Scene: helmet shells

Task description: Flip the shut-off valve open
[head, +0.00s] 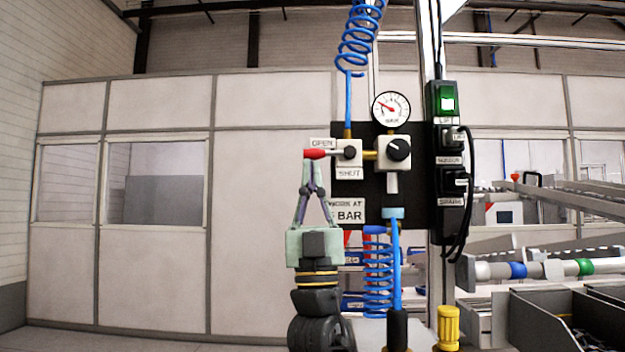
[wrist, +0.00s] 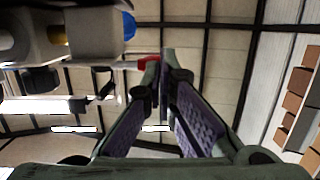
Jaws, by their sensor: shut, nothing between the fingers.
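The shut-off valve (head: 348,153) is a pale block with a dark pivot on the black panel, below the blue coiled hose. Its red-tipped lever (head: 315,154) points left, level, between the OPEN label (head: 321,143) above and the SHUT label (head: 348,174) below. My gripper (head: 312,166) points up with its fingertips together, just under the red lever tip. In the wrist view the shut fingertips (wrist: 167,62) are beside the red lever end (wrist: 148,61). Nothing shows between the fingers. Whether they touch the lever is unclear.
A round pressure gauge (head: 391,109) and a regulator with a black knob (head: 398,149) sit right of the valve. A switch box with a green light (head: 446,103) and black cables is farther right. Blue hose (head: 396,265) hangs below. Space left of my gripper is clear.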

